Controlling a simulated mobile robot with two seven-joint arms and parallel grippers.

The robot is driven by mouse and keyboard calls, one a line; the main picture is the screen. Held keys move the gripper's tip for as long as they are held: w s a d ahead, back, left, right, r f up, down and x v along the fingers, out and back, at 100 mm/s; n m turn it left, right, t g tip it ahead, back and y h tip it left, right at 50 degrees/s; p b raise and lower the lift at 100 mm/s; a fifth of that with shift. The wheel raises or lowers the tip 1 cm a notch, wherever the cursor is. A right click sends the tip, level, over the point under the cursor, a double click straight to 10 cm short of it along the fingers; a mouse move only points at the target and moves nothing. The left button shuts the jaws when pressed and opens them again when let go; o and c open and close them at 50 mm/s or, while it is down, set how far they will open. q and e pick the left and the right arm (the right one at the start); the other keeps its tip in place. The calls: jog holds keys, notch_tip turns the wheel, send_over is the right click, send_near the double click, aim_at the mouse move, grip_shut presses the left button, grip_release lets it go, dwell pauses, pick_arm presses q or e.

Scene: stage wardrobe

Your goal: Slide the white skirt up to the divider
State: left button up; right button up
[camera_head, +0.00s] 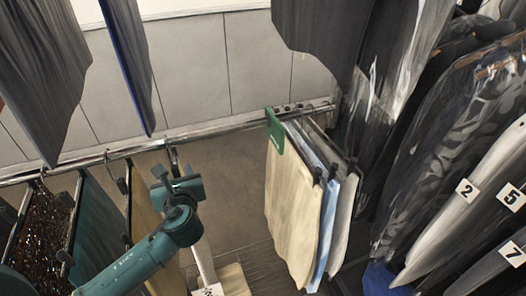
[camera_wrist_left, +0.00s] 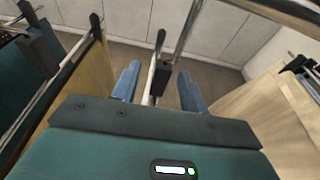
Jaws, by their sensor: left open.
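The white skirt (camera_head: 203,262) hangs from the rail (camera_head: 225,125) and shows as a narrow pale strip, mostly hidden behind my left arm. In the left wrist view its pale edge (camera_wrist_left: 149,88) and a dark hanger clip (camera_wrist_left: 160,48) lie between the two fingers. My left gripper (camera_head: 175,188) is just below the rail at this hanger. It is open, with a finger on each side of the skirt and gaps visible. The green divider (camera_head: 275,131) sits on the rail to the right, apart from the skirt. My right gripper is not in view.
A sequinned brown skirt (camera_head: 45,232), a teal skirt (camera_head: 95,225) and an ochre skirt (camera_head: 147,212) hang left of my gripper. Right of the divider hang cream (camera_head: 290,200), light blue and grey garments. The rail between gripper and divider is bare. Dark garments hang above.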

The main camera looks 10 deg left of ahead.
pick_arm(q)
jog(key=shift+w, duration=0.35)
jog(key=shift+w+d, duration=0.15)
jog(key=shift+d, duration=0.1)
jog(key=shift+w+d+b, duration=0.5)
jog(key=shift+w+d, duration=2.15)
jog(key=shift+d, duration=1.7)
jog(key=shift+w+d+b, duration=0.45)
jog(key=shift+w+d, duration=2.2)
jog(key=shift+d, duration=1.7)
jog(key=s+d+p, duration=0.2)
jog(key=s+d, duration=0.3)
jog(key=s, duration=0.6)
jog(key=shift+s+d, duration=0.3)
jog(key=shift+s, duration=0.1)
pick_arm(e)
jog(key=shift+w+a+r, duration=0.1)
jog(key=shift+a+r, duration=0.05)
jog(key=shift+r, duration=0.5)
pick_arm(q)
jog(key=shift+f, duration=0.1)
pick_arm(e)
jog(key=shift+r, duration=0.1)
